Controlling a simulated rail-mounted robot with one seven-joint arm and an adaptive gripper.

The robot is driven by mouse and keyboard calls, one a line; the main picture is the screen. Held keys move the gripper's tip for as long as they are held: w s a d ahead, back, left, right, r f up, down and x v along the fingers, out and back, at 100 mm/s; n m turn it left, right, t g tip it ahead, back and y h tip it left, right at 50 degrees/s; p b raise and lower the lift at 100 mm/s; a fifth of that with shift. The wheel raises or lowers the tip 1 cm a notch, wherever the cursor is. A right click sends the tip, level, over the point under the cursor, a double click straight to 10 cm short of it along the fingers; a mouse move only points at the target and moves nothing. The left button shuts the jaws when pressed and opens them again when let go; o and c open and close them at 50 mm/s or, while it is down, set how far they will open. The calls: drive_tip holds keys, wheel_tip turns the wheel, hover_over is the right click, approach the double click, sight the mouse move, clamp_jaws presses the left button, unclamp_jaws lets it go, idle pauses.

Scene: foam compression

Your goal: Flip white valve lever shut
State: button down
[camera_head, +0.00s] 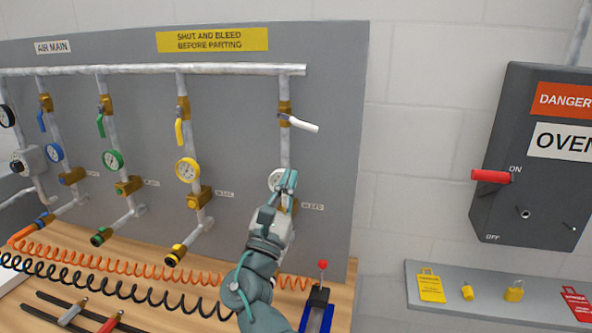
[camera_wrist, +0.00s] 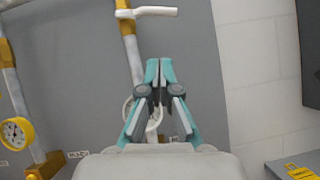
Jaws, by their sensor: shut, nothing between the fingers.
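The white valve lever (camera_head: 303,124) sits on a brass valve (camera_head: 284,108) on the rightmost vertical pipe. It points right and slightly down, across the pipe. In the wrist view the white lever (camera_wrist: 155,12) shows at the top, pointing right. My gripper (camera_head: 289,183) is below the lever, in front of the white gauge (camera_head: 275,180), apart from the lever. In the wrist view my gripper (camera_wrist: 159,68) has its fingertips together and holds nothing. It partly hides the gauge and the lower pipe.
Yellow (camera_head: 179,132), green (camera_head: 101,126) and blue (camera_head: 42,122) levers hang down along pipes to the left. A dark oven switch box (camera_head: 530,160) with a red handle is at right. Coiled hoses and a red-knobbed clamp (camera_head: 322,290) lie on the bench below.

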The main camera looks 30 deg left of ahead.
drive_tip(key=shift+b+v, duration=0.4)
drive_tip(key=shift+v, duration=1.6)
drive_tip(key=shift+a, duration=0.1)
